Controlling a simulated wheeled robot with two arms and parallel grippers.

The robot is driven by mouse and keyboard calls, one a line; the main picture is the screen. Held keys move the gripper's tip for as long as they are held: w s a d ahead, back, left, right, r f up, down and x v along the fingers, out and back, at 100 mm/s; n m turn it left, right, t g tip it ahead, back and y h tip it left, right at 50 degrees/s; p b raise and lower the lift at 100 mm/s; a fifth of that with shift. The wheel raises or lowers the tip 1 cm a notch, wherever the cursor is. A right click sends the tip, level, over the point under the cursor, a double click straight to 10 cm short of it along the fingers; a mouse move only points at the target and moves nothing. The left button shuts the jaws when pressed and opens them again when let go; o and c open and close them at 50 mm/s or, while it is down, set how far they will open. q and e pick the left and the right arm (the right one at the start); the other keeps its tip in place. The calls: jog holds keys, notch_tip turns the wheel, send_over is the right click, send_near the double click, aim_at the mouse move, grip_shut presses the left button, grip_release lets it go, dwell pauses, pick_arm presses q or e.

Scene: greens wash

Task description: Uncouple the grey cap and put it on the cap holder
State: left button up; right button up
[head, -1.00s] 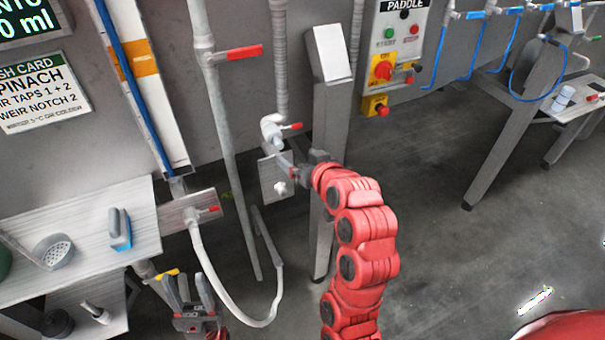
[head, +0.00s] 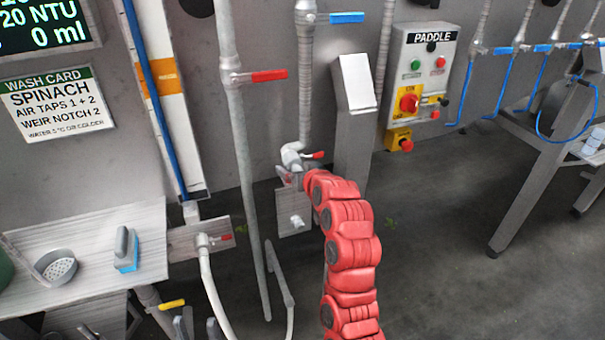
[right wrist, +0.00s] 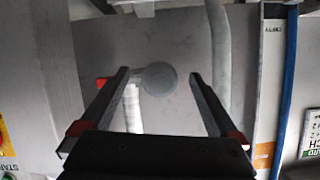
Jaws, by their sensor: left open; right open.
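A round grey cap (right wrist: 158,78) shows face-on in the right wrist view, on the end of a pale pipe fitting. My right gripper (right wrist: 160,73) is open, its fingertips to either side of the cap with gaps; I cannot tell whether they reach past it. In the head view the pipe elbow (head: 292,153) has a red lever, and my right gripper (head: 290,178) is just below it, partly hidden by my arm. A grey plate with a pale stub (head: 296,222) is below; I cannot tell if it is the cap holder. My left gripper (head: 197,326) is open and empty at the bottom edge.
A bench (head: 90,240) at left holds a strainer cup (head: 57,268) and a blue-and-grey brush (head: 126,250). A pale hose (head: 212,285) hangs from a valve plate. A grey post (head: 354,125) and paddle control box (head: 420,75) stand to the right.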

jog(key=shift+w+a+f, duration=0.1)
jog(key=shift+w+f, duration=0.1)
jog(key=shift+w, duration=0.05)
jog(key=shift+c, duration=0.2)
jog(key=shift+r, duration=0.1)
grip_shut()
jog(key=shift+s, duration=0.15)
dwell(0.3)
jog(key=shift+s+d, duration=0.35)
jog(key=shift+s, duration=0.45)
jog(key=shift+s+d+b, duration=0.15)
jog(key=shift+s+d, duration=0.15)
jog(key=shift+s, duration=0.65)
jog(key=shift+s+d+b, duration=0.15)
jog(key=shift+s+d, duration=0.15)
jog(key=shift+s, duration=0.6)
